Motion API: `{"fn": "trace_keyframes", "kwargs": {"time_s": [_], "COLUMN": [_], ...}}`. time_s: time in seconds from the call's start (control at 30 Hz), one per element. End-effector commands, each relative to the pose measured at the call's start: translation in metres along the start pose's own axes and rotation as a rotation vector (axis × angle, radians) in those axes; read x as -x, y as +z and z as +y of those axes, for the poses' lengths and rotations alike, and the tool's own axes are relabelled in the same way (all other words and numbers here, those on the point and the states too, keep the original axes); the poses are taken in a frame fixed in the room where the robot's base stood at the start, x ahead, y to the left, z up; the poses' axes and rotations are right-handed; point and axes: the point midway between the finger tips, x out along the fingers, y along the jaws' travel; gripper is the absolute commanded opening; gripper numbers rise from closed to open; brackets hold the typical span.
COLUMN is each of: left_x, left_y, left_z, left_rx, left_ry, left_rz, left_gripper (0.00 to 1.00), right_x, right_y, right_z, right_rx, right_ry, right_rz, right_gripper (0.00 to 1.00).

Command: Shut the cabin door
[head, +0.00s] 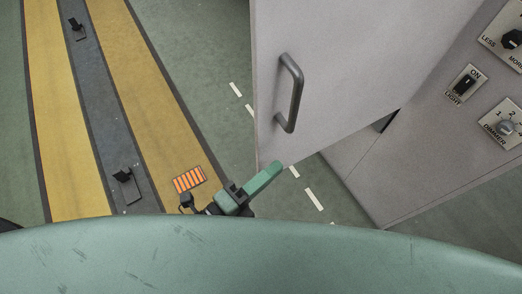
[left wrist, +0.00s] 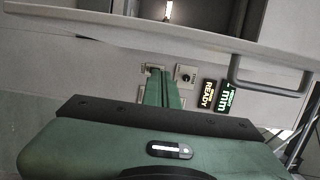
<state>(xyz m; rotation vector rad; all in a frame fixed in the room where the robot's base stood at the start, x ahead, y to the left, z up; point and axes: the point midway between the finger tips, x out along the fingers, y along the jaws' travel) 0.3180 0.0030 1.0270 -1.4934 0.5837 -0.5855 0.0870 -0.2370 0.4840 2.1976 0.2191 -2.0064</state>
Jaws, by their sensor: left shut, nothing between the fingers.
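The cabin door (head: 345,75) is a light grey panel with a dark bar handle (head: 291,93) near its left edge. In the head view it stands open, swung out from the grey cabin wall. My left gripper (head: 276,167) is green and shut, with nothing in it. Its tip is by the door's lower left corner; I cannot tell whether they touch. In the left wrist view the shut fingers (left wrist: 162,90) point forward below the door's edge (left wrist: 200,40), and the handle (left wrist: 270,75) is to their right. My right gripper is not in view.
The cabin wall carries a light switch (head: 465,84), a dimmer knob (head: 506,127) and another knob (head: 511,39). Lit signs (left wrist: 208,94) show in the left wrist view. Yellow floor strips (head: 150,80) lie left, with black fittings between them. The green floor left of the door is clear.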

Motion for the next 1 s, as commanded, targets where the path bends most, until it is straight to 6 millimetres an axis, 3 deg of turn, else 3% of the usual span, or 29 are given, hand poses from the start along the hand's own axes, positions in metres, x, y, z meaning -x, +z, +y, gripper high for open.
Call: {"fn": "trace_keyframes", "kwargs": {"time_s": [0.03, 0.2, 0.77, 1.0], "left_x": [-0.001, -0.005, -0.006, -0.007], "left_y": [0.012, 0.029, 0.038, 0.068], "left_z": [-0.002, 0.000, 0.001, 0.001], "left_rx": [-0.007, -0.003, -0.004, -0.013], "left_ry": [0.003, 0.003, 0.003, 0.004], "left_rz": [-0.003, -0.003, 0.002, 0.044], "left_gripper": [0.00, 0.00, 0.00, 0.00], "right_x": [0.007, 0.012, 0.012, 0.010], "right_y": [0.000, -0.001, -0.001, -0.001], "right_z": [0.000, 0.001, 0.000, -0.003], "right_rx": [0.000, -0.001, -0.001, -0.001], "right_ry": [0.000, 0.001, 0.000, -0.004], "right_rz": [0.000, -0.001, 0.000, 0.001], "right_gripper": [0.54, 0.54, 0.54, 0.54]}}
